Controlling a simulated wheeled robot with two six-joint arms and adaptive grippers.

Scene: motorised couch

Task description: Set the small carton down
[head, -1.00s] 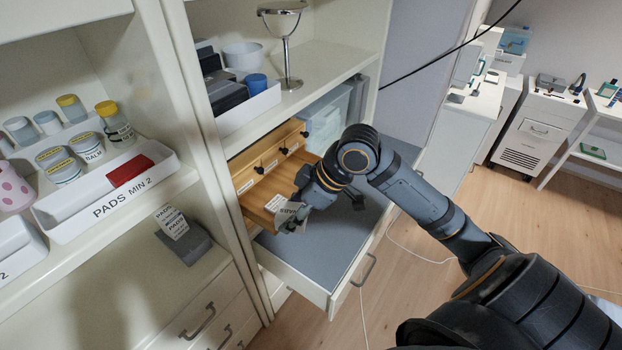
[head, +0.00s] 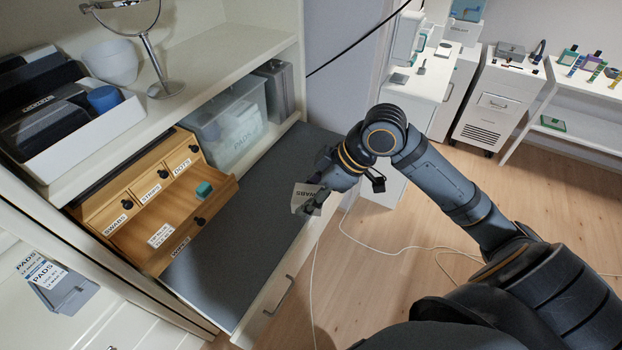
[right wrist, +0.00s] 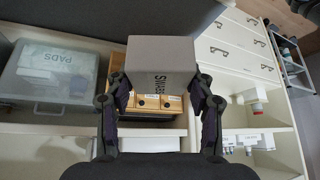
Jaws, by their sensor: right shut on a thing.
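The small carton (head: 306,197), pale grey and marked SWABS, is held in my right gripper (head: 318,192) in the head view. In the right wrist view the carton (right wrist: 161,66) sits between the two fingers of the right gripper (right wrist: 161,95), its lettering facing the camera. The carton is in the air near the right front edge of the grey pull-out shelf (head: 240,230). My left gripper is not in view.
A wooden drawer box (head: 150,205) labelled SWABS, STRIPS and DOTS stands on the left of the shelf, with a teal item (head: 204,190) on it. A clear PADS bin (head: 228,122) stands behind. The shelf's grey middle is clear.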

